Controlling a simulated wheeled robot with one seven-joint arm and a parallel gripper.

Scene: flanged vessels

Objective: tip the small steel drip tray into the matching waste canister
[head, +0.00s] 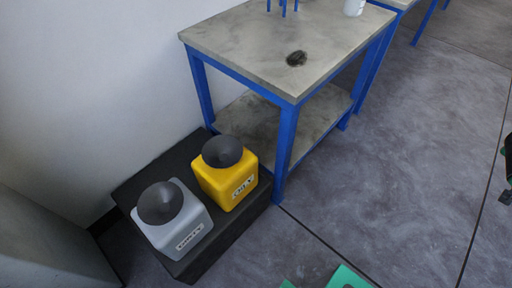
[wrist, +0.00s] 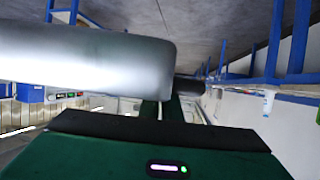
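A smooth silver-grey metal piece, which looks like the steel drip tray (wrist: 85,62), fills the upper left of the wrist view, close to the camera. A short dark stub (wrist: 190,86) shows at its right end. My gripper (wrist: 160,109) has its dark green fingers close together, reaching up behind the metal; their tips are hidden. It appears shut on the tray. The tray's contents cannot be seen. In the head view, a yellow canister (head: 226,183) and a pale grey canister (head: 173,223) stand side by side, each with a dark funnel on top. The yellow one's label seems to read OILY; the other is unclear.
Both canisters stand on a low black platform (head: 238,226) by the wall. A blue-legged bench (head: 245,40) with a grey top stands behind, with a dark blotch (head: 296,58) and a white container (head: 354,6) on it. The floor (head: 400,170) to the right is open.

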